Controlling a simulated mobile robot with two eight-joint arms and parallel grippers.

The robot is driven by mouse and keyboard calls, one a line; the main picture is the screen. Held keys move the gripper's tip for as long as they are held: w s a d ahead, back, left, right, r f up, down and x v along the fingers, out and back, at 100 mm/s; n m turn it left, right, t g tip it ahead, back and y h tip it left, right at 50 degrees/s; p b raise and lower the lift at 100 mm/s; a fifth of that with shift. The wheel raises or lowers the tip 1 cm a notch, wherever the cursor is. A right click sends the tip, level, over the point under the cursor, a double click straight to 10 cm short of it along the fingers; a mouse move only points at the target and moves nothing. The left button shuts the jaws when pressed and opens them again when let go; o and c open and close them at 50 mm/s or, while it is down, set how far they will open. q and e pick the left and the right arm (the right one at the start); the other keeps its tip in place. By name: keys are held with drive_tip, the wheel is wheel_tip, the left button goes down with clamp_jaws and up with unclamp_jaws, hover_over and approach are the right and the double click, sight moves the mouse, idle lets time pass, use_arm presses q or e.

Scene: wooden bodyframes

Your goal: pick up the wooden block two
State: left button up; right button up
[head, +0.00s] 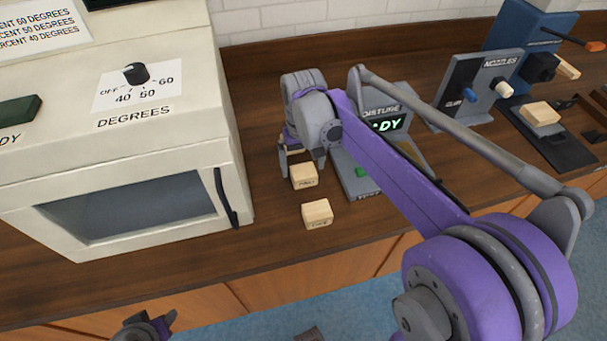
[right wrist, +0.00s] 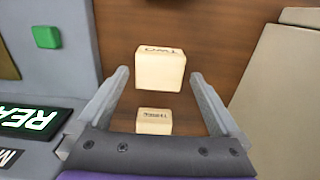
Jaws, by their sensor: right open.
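Wooden block two (head: 304,175) is a pale wooden cube-like block standing on the brown counter, right of the white oven. In the right wrist view, block two (right wrist: 160,68) shows its label upside down, just past and between the fingertips. My right gripper (head: 302,163) is open and empty, pointing down right at block two; its fingers also show in the wrist view (right wrist: 159,76). They appear apart from the block. Part of my left gripper (head: 145,328) shows at the bottom edge; its fingers are unclear.
Block three (right wrist: 154,120) lies behind block two, mostly hidden by my gripper in the head view. Another block (head: 317,213) stands nearer the counter edge. The white oven (head: 230,140) is left; a grey device with a green button (head: 362,171) is close on the right.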

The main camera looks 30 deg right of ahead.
drive_tip(key=shift+f, duration=1.45)
drive_tip(key=c, duration=1.3)
